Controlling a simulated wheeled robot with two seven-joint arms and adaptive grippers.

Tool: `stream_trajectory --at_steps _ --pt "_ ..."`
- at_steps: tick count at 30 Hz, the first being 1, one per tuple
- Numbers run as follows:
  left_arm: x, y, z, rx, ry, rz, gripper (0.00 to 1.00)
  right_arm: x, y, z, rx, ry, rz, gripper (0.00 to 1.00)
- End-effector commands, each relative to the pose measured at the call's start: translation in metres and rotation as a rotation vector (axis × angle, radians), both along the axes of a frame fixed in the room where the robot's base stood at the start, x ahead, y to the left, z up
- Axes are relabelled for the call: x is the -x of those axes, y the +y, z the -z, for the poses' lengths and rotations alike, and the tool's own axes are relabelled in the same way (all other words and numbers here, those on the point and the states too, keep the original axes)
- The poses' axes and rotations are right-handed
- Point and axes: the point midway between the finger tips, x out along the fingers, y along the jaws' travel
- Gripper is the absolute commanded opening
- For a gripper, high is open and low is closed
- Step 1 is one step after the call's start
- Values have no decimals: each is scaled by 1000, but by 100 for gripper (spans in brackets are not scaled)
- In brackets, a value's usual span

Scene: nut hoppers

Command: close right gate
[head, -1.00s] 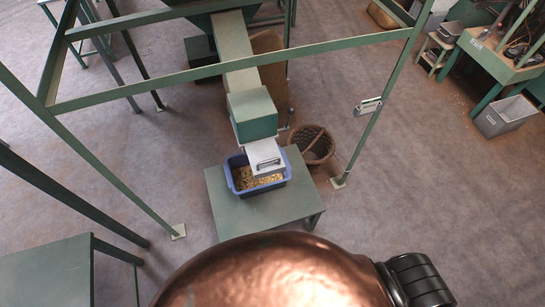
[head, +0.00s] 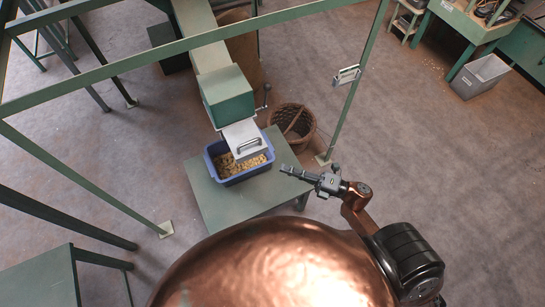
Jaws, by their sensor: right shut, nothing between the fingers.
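A pale metal gate plate (head: 240,131) with a dark handle (head: 248,145) is at the lower end of the green chute box (head: 229,98). It hangs tilted over a blue bin (head: 215,172) that holds tan nuts. Whether the chute mouth behind the plate is open cannot be seen. My right gripper (head: 286,169) is shut and empty, to the right of the bin, by the right side of the green table, and apart from the gate. My left gripper is not in view.
The bin stands on a green table (head: 232,205). A lever (head: 266,93) sticks out beside the chute box. A wicker basket (head: 299,119) stands on the floor behind the table. A green frame post (head: 352,100) rises to the right.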

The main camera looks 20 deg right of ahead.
Motion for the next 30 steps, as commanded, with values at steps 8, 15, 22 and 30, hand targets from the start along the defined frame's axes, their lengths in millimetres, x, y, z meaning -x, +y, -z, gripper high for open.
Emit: stream_trajectory --at_steps 8,15,22,30 --pt "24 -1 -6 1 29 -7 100 -34 36 -10 -5 -1 1 0" --pt "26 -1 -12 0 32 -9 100 -67 69 -16 -5 0 3 0" --pt "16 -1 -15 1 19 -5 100 -96 68 -20 -4 2 4 0" --pt "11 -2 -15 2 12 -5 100 -103 68 -20 -5 4 4 0"
